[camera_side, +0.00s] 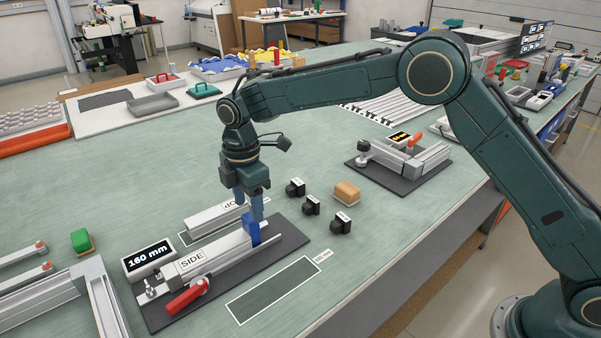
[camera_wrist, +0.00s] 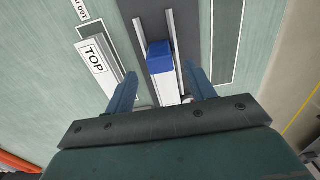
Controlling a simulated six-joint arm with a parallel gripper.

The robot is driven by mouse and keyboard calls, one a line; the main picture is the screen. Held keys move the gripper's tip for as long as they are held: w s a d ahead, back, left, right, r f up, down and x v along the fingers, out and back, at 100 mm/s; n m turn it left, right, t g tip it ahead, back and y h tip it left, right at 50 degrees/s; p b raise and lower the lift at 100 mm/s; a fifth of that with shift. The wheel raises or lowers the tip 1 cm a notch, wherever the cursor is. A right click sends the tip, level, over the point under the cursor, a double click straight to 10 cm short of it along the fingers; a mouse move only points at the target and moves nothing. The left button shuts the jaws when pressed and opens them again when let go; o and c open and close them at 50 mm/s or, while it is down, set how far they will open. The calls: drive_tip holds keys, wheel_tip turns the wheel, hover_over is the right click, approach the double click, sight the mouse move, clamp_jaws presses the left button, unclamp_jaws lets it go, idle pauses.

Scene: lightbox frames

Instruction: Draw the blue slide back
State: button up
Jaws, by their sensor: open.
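The blue slide (camera_side: 251,227) sits on the metal rail of the fixture marked SIDE, toward the rail's far right end. It also shows in the wrist view as a blue block (camera_wrist: 160,57) between two thin rails on a dark base plate. My gripper (camera_side: 252,205) points down over the fixture, close to the slide. In the wrist view my gripper (camera_wrist: 165,82) is open, with one finger on each side of the rail and the slide just beyond the fingertips. Nothing is held. Whether a finger touches the slide is unclear in the side view.
A red lever (camera_side: 187,297) and a 160 mm display (camera_side: 149,259) are at the fixture's near left end. A bar marked TOP (camera_side: 205,217) lies behind it. Several black blocks and a tan block (camera_side: 346,192) stand to the right. An outlined rectangle (camera_side: 275,288) in front is empty.

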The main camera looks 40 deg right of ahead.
sight(250, 217)
drive_tip(key=shift+f, duration=3.45)
clamp_jaws()
drive_tip(key=d, duration=0.9)
drive_tip(key=shift+d, duration=0.1)
unclamp_jaws()
drive_tip(key=shift+r, duration=0.1)
